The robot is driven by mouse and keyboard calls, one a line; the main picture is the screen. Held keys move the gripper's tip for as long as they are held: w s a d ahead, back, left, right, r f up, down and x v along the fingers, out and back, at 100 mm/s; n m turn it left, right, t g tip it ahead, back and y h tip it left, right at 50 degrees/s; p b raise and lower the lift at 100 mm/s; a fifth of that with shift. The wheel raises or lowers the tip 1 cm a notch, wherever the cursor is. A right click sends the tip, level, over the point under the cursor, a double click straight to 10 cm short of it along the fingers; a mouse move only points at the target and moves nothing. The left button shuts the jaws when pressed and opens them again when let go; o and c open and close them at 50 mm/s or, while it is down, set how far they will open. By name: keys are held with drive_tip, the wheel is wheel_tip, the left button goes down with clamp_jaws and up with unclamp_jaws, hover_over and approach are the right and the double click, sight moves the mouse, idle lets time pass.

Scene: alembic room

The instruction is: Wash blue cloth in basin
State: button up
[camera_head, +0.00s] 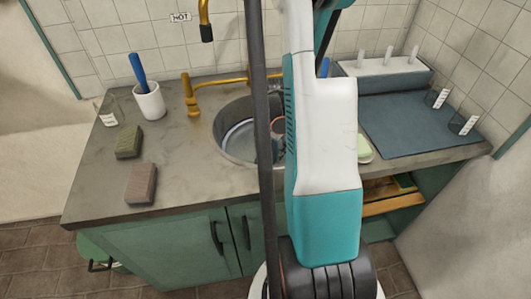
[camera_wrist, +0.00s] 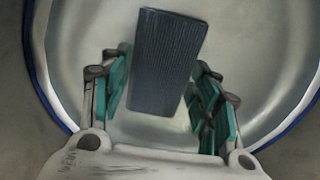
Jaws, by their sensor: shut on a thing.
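The blue cloth (camera_wrist: 165,55) is a dark blue-grey, ribbed, folded rectangle in the wrist view. My gripper (camera_wrist: 160,82) has its teal fingers on either side of it and is shut on it. Below is the basin (camera_wrist: 265,45), pale inside with a blue rim. In the head view the basin (camera_head: 238,138) sits inside the round sink (camera_head: 222,122). My arm and a dark column hide the right part of the sink, and the cloth cannot be made out there. Whether the cloth touches the basin floor is unclear.
A brass tap (camera_head: 215,82) stands behind the sink. Left on the counter are a white cup (camera_head: 149,102) with a blue brush, a green sponge (camera_head: 129,142) and a brown sponge (camera_head: 141,184). A dark blue mat (camera_head: 405,125) with glasses lies right.

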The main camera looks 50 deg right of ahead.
drive_tip(key=shift+s+d, duration=0.55)
drive_tip(key=shift+d, duration=0.15)
drive_tip(key=shift+w+a, duration=0.95)
drive_tip(key=shift+a, duration=0.25)
wheel_tip(320, 180, up, 9)
drive_tip(key=p, duration=0.6)
idle(0.5)
wheel_tip(320, 180, up, 12)
drive_tip(key=p, duration=0.8)
idle(0.7)
